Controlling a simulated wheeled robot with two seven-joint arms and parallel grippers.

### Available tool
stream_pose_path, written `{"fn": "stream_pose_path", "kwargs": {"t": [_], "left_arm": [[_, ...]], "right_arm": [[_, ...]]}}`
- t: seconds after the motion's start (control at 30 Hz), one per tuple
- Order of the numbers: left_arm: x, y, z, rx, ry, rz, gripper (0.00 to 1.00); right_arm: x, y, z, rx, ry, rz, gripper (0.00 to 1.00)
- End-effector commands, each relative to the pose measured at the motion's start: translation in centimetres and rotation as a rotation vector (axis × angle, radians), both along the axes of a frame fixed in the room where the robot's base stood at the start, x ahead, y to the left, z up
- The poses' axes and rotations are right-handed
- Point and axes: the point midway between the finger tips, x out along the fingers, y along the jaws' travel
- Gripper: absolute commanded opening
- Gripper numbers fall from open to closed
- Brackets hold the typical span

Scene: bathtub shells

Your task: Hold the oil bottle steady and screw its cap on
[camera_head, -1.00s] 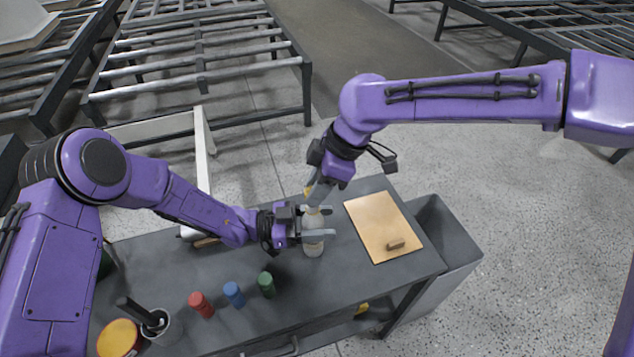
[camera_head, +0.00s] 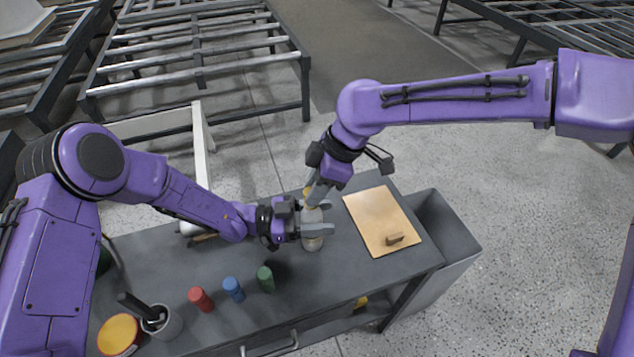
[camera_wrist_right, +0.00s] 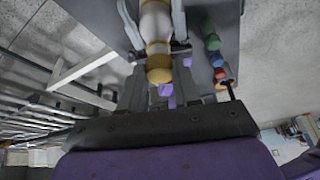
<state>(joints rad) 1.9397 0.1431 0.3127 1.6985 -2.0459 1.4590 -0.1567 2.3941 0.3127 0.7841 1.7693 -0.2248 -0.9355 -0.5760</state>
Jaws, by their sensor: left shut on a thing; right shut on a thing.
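The oil bottle (camera_head: 312,242) stands upright on the grey worktable, pale with a gold band near its top in the right wrist view (camera_wrist_right: 155,22). My left gripper (camera_head: 318,218) is shut on its body from the left, one finger on each side. My right gripper (camera_head: 314,192) comes down from above and is shut on the yellow cap (camera_head: 307,192). In the right wrist view the cap (camera_wrist_right: 159,73) is between my right fingers, in line with the bottle's top. I cannot tell how far it sits on the neck.
A wooden board (camera_head: 378,220) with a small brown block (camera_head: 395,239) lies right of the bottle. Red (camera_head: 201,299), blue (camera_head: 233,289) and green (camera_head: 265,278) containers stand in front. A pot (camera_head: 163,322) and a yellow-topped round container (camera_head: 119,335) are at front left.

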Motion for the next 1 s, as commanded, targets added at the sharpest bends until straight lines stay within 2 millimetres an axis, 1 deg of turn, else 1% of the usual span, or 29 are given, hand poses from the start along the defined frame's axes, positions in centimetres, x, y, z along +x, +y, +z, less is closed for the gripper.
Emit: {"fn": "stream_pose_path", "kwargs": {"t": [0.3,0.9,0.97,1.0], "left_arm": [[0.0,0.0,0.0,0.000,0.000,0.000,0.01],[0.0,0.0,0.0,0.000,0.000,0.000,0.00],[0.0,0.0,0.0,0.000,0.000,0.000,0.00],[0.0,0.0,0.0,0.000,0.000,0.000,0.00]], "right_arm": [[0.0,0.0,0.0,0.000,0.000,0.000,0.04],[0.0,0.0,-1.2,-0.001,0.002,-0.002,0.04],[-0.1,0.1,-1.1,-0.004,0.000,-0.029,0.04],[-0.2,0.2,-1.1,-0.007,-0.001,-0.082,0.04]]}}
